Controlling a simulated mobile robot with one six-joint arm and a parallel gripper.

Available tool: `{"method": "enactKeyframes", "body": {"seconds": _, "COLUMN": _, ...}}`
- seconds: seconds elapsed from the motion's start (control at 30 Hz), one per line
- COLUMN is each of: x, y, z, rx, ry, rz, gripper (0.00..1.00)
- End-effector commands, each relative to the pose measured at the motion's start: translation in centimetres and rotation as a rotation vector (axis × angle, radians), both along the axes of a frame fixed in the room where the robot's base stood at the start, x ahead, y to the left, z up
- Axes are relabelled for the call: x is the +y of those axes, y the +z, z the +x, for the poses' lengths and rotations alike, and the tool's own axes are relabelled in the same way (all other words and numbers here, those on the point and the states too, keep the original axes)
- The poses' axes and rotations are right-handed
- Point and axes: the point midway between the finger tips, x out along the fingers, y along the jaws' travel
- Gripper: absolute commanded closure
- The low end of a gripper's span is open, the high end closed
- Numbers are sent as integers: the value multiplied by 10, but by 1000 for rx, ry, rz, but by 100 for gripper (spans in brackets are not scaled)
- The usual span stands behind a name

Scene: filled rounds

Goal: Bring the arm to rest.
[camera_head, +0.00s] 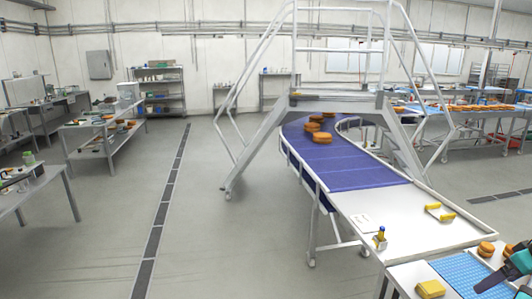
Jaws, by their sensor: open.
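My gripper (492,281), dark with teal parts, is at the lower right corner, partly cut off by the picture edge. It is over a blue mat (462,272) on the white table. Its jaws are open, and I see nothing held between them. Several round orange-brown filled rounds (486,249) lie near it at the right edge.
A blue conveyor (345,175) carries several filled rounds (322,138) under a grey step bridge (335,103). A small yellow-and-blue bottle (380,236) and a yellow item (440,212) are on the white end plate (405,240). Workbenches (105,135) stand left; the floor between is clear.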

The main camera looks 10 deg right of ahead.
Motion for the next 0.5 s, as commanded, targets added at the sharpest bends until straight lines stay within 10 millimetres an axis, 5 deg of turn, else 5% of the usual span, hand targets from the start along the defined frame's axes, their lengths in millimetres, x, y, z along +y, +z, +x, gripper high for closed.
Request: {"method": "enactKeyframes", "body": {"seconds": 0.5, "x": 49, "y": -55, "z": 65, "rx": 28, "ry": 123, "rz": 59, "gripper": 7}}
